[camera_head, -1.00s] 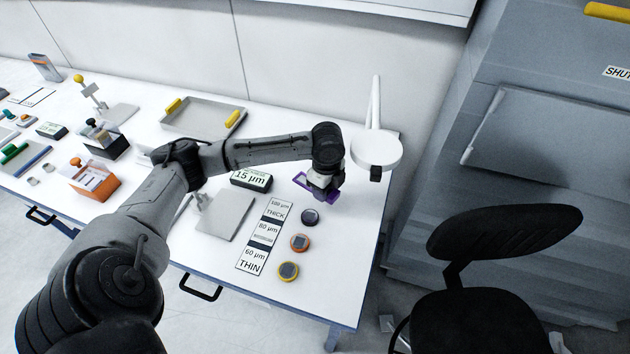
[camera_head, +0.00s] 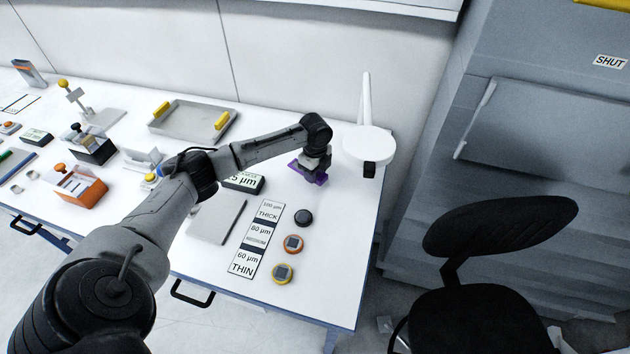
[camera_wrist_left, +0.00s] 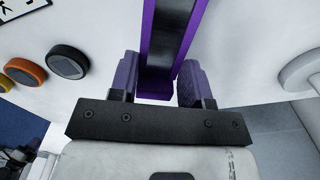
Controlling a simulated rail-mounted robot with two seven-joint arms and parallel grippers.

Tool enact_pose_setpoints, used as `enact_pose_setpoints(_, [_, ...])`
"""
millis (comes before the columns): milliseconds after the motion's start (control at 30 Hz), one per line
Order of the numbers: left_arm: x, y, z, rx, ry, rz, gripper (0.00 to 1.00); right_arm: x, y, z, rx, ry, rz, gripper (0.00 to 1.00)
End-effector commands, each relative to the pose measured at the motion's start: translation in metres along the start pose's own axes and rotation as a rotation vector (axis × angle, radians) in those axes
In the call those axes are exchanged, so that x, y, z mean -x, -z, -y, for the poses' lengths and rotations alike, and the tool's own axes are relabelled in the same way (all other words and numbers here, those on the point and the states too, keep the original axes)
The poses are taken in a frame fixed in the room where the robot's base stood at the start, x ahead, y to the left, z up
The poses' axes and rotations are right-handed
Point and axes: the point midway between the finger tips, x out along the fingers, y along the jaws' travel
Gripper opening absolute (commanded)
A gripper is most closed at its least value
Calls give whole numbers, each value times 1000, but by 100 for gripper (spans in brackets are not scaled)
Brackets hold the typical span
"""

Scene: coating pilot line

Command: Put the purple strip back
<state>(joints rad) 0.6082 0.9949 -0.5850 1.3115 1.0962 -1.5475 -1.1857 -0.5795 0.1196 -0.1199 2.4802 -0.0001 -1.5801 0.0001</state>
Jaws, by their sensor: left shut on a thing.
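The purple strip (camera_head: 319,181) is at the back right of the white bench, held by my left gripper (camera_head: 312,174). In the left wrist view, the strip (camera_wrist_left: 149,35) has purple edges and a dark grey middle. It runs away from me between the two fingers of my left gripper (camera_wrist_left: 158,84), which is shut on it. The strip is over or close to the bench top; I cannot tell if it touches. My right gripper is not in view.
A white round-headed lamp (camera_head: 369,143) stands just right of my left gripper. A thickness card (camera_head: 256,240) lies nearer, beside black (camera_head: 304,217), orange (camera_head: 293,243) and yellow (camera_head: 283,273) pucks. A display box (camera_head: 243,182) and grey plate (camera_head: 217,220) lie left. A tray (camera_head: 190,121) is behind.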

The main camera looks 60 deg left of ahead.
Motion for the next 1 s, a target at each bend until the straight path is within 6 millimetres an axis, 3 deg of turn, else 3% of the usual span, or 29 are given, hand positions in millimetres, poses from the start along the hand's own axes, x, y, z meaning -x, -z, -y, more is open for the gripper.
enact_pose_setpoints(333, [-38,0,-1,0,-1,1,17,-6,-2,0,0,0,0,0])
enact_pose_setpoints(767, [-42,0,-1,0,-1,1,17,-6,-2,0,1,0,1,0])
enact_pose_setpoints(800, [-42,0,-1,0,0,1,47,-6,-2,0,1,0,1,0])
enact_pose_setpoints(1000, [-42,0,-1,0,0,1,66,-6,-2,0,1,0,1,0])
